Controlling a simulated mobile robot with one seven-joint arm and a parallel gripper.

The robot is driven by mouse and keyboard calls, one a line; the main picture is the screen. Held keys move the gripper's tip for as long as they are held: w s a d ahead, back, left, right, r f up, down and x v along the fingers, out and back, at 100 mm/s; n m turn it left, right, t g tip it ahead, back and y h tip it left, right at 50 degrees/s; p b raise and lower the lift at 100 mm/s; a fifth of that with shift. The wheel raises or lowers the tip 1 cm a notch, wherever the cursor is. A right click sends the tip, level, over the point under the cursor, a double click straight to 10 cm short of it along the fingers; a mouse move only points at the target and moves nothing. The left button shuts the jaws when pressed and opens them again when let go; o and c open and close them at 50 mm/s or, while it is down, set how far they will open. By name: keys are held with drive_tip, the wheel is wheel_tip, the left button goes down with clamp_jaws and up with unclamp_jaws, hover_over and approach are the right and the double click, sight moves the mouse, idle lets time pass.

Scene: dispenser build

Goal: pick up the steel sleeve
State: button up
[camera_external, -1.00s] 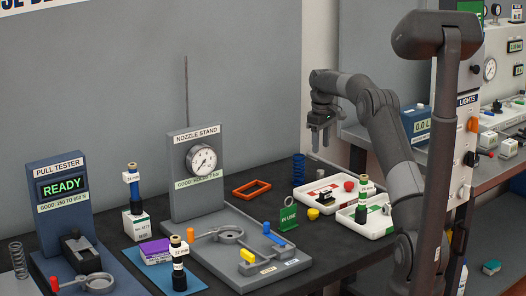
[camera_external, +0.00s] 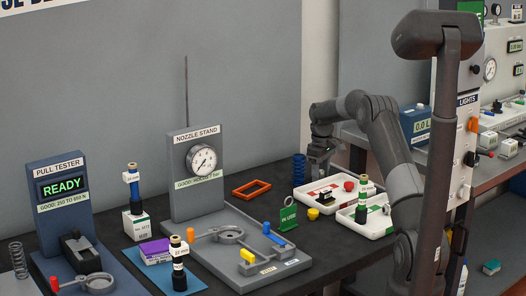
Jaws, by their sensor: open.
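My gripper (camera_external: 319,171) points down above the back part of the left white tray (camera_external: 310,204), to the right of the blue coil spring (camera_external: 299,169). Its jaws are open and I see nothing held between them. I cannot make out the steel sleeve for certain. A small dark part (camera_external: 325,194) lies in the left tray just below my gripper. A red round part (camera_external: 348,186) sits to its right. The sleeve may be hidden by my gripper or too small to tell.
A second white tray (camera_external: 375,233) holds a banded cylinder (camera_external: 362,197) and green parts. A yellow cup (camera_external: 313,214), a green "IN USE" tag (camera_external: 288,218) and an orange frame (camera_external: 251,188) lie nearby. The nozzle stand (camera_external: 196,175) stands left.

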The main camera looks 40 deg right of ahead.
drive_tip(key=shift+c, duration=0.3)
clamp_jaws()
drive_tip(key=shift+r, duration=0.1)
